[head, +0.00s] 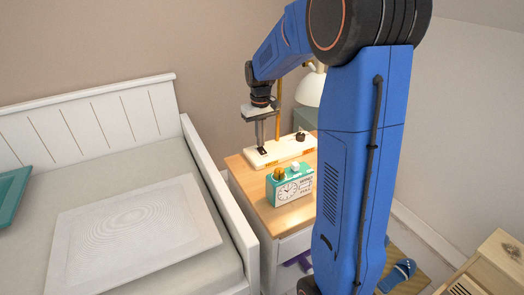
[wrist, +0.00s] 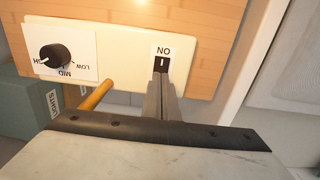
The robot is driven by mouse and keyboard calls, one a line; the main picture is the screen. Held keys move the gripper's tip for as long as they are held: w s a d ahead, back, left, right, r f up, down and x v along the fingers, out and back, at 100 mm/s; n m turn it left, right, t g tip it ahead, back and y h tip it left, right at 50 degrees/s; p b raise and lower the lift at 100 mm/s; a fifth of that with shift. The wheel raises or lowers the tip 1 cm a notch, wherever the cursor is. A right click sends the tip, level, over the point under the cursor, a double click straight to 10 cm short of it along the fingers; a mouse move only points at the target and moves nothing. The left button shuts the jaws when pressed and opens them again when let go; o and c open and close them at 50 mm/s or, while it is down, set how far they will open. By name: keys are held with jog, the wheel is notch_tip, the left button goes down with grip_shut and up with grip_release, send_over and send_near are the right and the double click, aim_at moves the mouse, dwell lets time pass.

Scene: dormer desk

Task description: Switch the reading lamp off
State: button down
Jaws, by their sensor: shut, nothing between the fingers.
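The reading lamp has a white shade (head: 310,88), a yellow pole (head: 279,108) and a cream base (head: 268,158) on the wooden nightstand. In the wrist view, a black rocker switch (wrist: 162,63) with an "I" mark sits on the base (wrist: 125,50) beside an upside-down "ON" label. A black dial (wrist: 55,58), marked LOW and MID, is at its left. My gripper (head: 262,151) points down at the switch end of the base. Its shut, empty fingertips (wrist: 162,76) are at the switch and hide its lower part; contact cannot be told.
A teal clock (head: 290,185) stands on the nightstand top (head: 300,215) in front of the lamp. A grey-green box labelled LIGHTS (wrist: 30,112) is beyond the base. A white-framed bed (head: 215,190) is at the left, and a wooden cabinet (head: 500,258) at the lower right.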

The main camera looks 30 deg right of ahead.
jog(key=shift+f, duration=0.7)
dwell(0.4)
jog(key=shift+r, duration=3.55)
jog(key=s+a+r+t, duration=0.1)
jog(key=s+a+r, duration=0.2)
jog(key=s, duration=0.6)
jog(key=s+a+r+t, duration=0.15)
jog(key=s+a, duration=0.25)
jog(key=s, duration=0.4)
jog(key=s+a+f+t, duration=0.1)
jog(key=s, duration=0.7)
jog(key=s+a+f+t, duration=0.1)
jog(key=s+f, duration=0.1)
jog(key=s, duration=0.6)
jog(key=shift+s+a, duration=0.15)
jog(key=shift+a, duration=0.2)
